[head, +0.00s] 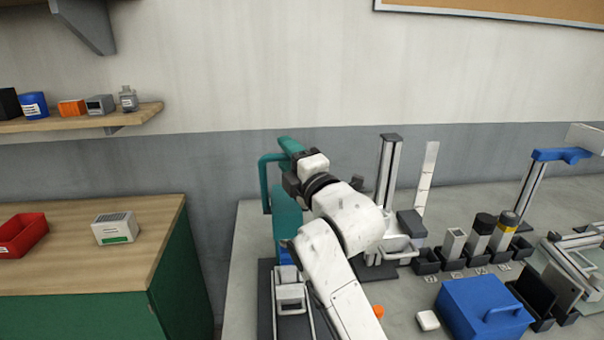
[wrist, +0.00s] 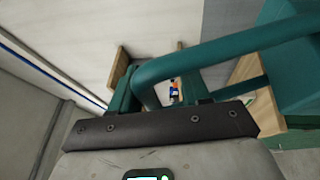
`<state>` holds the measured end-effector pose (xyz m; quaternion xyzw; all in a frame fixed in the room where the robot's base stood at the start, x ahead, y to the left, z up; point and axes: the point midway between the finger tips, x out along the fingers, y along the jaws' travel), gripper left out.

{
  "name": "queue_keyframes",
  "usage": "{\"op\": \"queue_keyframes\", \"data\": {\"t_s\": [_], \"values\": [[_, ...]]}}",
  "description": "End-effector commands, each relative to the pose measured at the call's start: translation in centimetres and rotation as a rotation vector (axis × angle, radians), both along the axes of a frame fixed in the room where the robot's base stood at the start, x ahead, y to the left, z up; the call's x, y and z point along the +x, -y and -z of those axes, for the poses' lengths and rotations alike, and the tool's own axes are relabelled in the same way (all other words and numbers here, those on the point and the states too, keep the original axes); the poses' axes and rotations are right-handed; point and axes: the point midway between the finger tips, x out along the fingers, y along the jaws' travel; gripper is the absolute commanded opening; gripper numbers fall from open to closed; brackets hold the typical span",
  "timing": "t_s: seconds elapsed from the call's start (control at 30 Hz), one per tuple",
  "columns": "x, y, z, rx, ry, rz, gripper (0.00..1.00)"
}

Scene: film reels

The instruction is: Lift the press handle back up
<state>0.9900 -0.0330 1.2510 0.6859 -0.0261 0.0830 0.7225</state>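The teal press (head: 287,215) stands at the left end of the grey bench in the head view. Its teal tubular handle (head: 264,182) shows bent to the left of the press's upper part. My gripper (head: 292,184) is up against the press top, with my white wrist behind it. In the wrist view the teal tube (wrist: 225,48) runs from the middle to the upper right, just beyond the dark edge of my gripper (wrist: 160,126). The fingertips are hidden, so I cannot tell whether they touch or hold the handle.
A metal frame (head: 291,296) lies below the press. A grey column (head: 389,170) stands right of my arm, with several dark holders farther right. A blue box (head: 483,308) sits at the front. A wooden-topped green cabinet (head: 160,235) stands left, across a gap.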

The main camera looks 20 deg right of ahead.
Motion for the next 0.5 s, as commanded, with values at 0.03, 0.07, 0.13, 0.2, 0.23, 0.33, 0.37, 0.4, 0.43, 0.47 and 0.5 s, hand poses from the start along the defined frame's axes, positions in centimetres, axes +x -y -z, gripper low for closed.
{"op": "queue_keyframes", "data": {"t_s": [0.03,0.07,0.13,0.2,0.23,0.33,0.37,0.4,0.43,0.47,0.5], "values": [[-1.1,0.5,0.7,0.002,-0.004,0.007,0.43],[-1.6,0.5,0.7,0.003,-0.003,0.006,0.43],[-2.9,0.6,0.9,0.002,-0.003,0.006,0.43],[-4.0,0.6,0.9,0.002,-0.001,0.006,0.43],[-4.4,0.6,1.0,0.001,-0.002,0.005,0.43],[-5.5,0.6,1.0,0.001,0.0,0.004,0.43],[-5.7,0.7,1.1,0.001,-0.001,0.004,0.43],[-6.0,0.7,1.1,0.001,-0.001,0.003,0.43],[-6.2,0.7,1.1,0.001,-0.001,0.003,0.43],[-6.3,0.7,1.0,0.0,0.0,0.003,0.43],[-6.4,0.7,1.0,0.0,0.0,0.002,0.43]]}}
